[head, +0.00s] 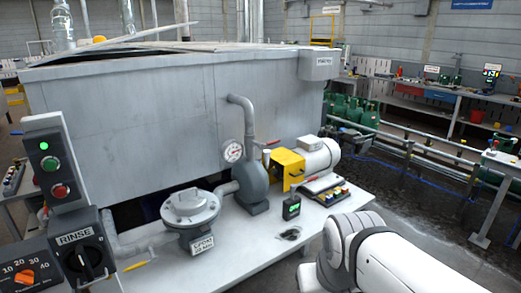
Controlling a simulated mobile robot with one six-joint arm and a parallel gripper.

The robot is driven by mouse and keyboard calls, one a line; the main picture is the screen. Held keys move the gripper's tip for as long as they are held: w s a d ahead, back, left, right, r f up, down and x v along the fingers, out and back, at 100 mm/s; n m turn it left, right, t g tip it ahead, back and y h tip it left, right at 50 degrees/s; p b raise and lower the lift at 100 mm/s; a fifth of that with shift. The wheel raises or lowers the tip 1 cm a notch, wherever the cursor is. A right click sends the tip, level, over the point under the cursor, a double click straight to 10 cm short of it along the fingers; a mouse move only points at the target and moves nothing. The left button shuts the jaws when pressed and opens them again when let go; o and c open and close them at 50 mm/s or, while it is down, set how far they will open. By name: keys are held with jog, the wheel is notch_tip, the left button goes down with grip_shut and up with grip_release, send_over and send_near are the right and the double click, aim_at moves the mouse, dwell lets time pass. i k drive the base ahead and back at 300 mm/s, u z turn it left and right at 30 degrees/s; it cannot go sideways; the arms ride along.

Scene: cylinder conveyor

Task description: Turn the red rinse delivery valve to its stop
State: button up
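A grey pump (254,185) with a vertical delivery pipe (243,108) stands on the pale bench in front of the large grey tank. A round dial gauge (233,152) sits beside the pipe. A small reddish piece (272,142) shows just right of the pipe; it may be the red valve handle, but it is too small to tell its shape or position. My white arm (365,255) reaches in at the lower right, apart from the pump. My gripper is outside the picture.
A yellow coupling guard (287,168) and pale motor (318,157) stand right of the pump. A grey round housing (190,208) is left of it. A small black meter (291,207) stands in front. The RINSE switch panel (80,252) is at left. The bench's front (240,253) is mostly clear.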

aim_at(270, 143)
jog(key=z, duration=0.5)
jog(key=i, duration=1.55)
jog(key=z, duration=0.15)
